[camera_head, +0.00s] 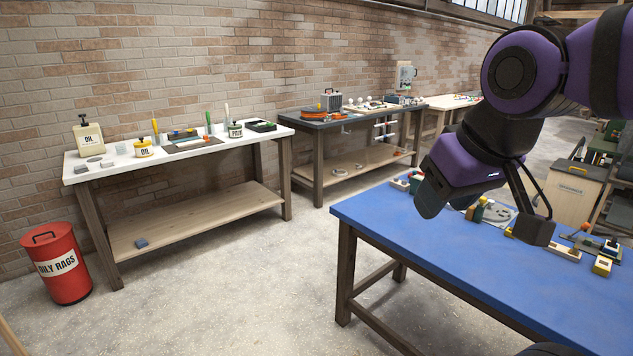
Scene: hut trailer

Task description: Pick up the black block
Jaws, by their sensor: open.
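My gripper (485,215) hangs over the blue table (440,255) at the right, its two fingers spread wide apart and nothing seen held between them. I cannot pick out a black block with certainty. Small objects lie on the far part of the blue table, partly hidden behind my gripper. A flat black item (262,126) lies at the right end of the white-topped bench, but it looks more like a tray. A small dark grey-blue block (141,243) lies on that bench's lower shelf.
The white-topped bench (130,168) holds oil containers and tools against the brick wall. A dark-topped bench (330,122) stands beyond it. A red oily rags bin (57,263) stands at left. The concrete floor between benches and blue table is clear, as is the table's near left part.

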